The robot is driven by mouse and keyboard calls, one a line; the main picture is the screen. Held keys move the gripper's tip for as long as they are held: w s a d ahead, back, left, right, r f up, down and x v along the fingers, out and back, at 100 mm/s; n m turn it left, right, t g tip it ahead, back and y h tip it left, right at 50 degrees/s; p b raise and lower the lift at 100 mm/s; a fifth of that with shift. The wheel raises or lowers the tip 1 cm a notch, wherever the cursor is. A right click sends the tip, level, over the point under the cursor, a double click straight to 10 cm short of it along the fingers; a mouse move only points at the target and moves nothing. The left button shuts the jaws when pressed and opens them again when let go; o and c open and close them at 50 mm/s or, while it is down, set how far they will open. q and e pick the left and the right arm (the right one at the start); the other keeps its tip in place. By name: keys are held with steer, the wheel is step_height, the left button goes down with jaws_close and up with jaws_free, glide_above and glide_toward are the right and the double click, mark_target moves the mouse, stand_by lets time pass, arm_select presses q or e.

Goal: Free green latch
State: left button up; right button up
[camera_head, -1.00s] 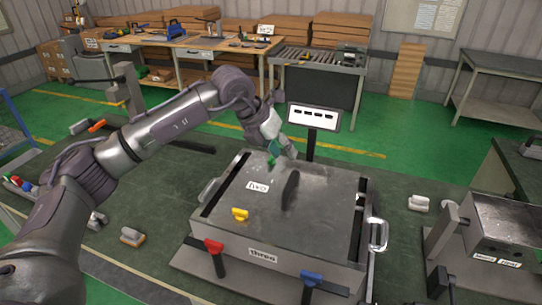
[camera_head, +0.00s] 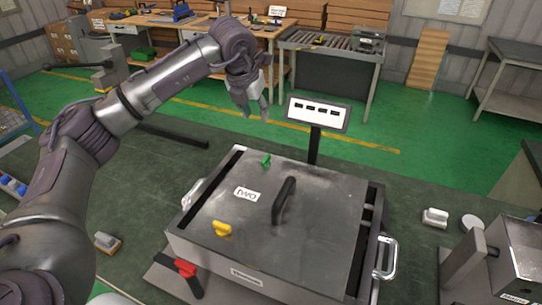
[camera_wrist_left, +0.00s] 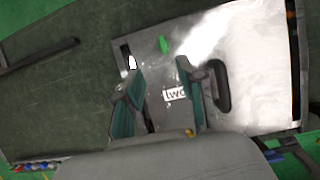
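The green latch (camera_head: 266,160) sits near the far left corner of the top of a grey metal box (camera_head: 325,215). It also shows as a small green piece in the left wrist view (camera_wrist_left: 164,45). My left gripper (camera_head: 252,112) is raised above and behind the box's far edge, apart from the latch, with nothing between its fingers. In the left wrist view the two fingers (camera_wrist_left: 158,74) are spread apart over the box top. My right gripper is not in view.
A black handle (camera_head: 284,200) stands up from the box top. A yellow latch (camera_head: 221,229) is near the left edge and a red latch (camera_head: 186,268) at the front left. A sign on a post (camera_head: 318,113) stands behind the box. A grey fixture (camera_head: 515,255) is at right.

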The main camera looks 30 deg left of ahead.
mark_target(266, 158)
arm_select(q)
steer(key=x, duration=0.6)
steer(key=s+b+x, duration=0.1)
steer(key=x, duration=1.1)
steer(key=shift+s+f+b, duration=0.3)
steer(key=shift+s+f, duration=0.05)
steer(key=shift+f, duration=0.05)
steer(key=shift+w+f, duration=0.2)
steer(key=shift+f, duration=0.45)
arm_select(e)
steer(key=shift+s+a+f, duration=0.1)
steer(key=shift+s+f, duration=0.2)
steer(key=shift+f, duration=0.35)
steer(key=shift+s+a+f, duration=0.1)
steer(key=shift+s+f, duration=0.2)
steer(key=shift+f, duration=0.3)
arm_select(q)
jaws_close()
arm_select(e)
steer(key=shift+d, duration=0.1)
